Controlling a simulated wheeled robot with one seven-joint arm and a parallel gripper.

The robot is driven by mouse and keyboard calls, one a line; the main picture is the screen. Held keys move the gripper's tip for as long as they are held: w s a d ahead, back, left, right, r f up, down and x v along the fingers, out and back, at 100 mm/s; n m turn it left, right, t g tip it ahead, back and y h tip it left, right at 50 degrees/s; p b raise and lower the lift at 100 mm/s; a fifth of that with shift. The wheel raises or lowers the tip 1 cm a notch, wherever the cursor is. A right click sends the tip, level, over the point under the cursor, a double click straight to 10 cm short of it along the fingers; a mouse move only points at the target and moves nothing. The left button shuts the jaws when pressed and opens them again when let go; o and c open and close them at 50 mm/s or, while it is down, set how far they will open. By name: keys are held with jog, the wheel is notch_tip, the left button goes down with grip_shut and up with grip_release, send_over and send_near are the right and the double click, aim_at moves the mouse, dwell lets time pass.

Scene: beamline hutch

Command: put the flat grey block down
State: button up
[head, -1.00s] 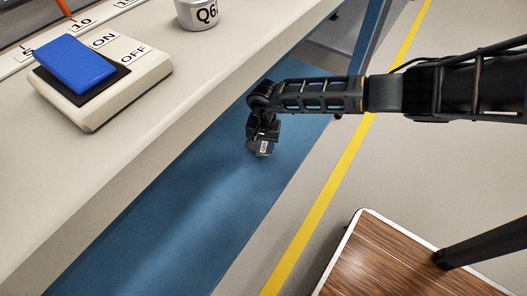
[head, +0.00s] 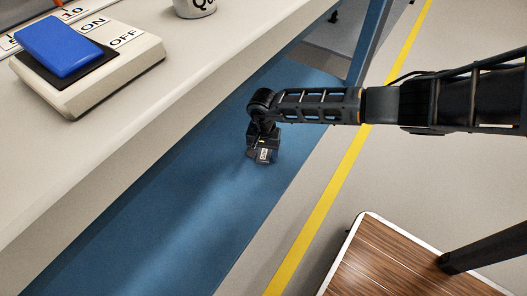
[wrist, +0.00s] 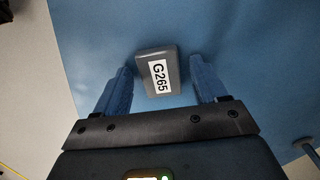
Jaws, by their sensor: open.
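The flat grey block (wrist: 152,60) with a white "G265" label shows in the wrist view between my fingers, against a blue surface (wrist: 240,45). My gripper (wrist: 160,66) is open, with a visible gap between each finger and the block. In the head view my gripper (head: 263,143) points down over the blue surface (head: 190,195), and the block (head: 266,156) shows at its tips. The block appears to lie on the blue surface, but its underside is hidden.
A pale bench (head: 130,120) runs along the left, bearing an ON/OFF switch box (head: 130,65) with a blue paddle (head: 58,45) and a labelled cup (head: 195,8). A yellow floor line (head: 320,225) runs right of the blue surface. A wood-topped platform (head: 385,265) is at lower right.

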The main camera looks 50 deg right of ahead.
aim_at(264, 155)
notch_tip(264, 155, up, 12)
jog(key=p, duration=0.5)
jog(key=shift+r+p, duration=0.15)
jog(key=shift+p, duration=0.15)
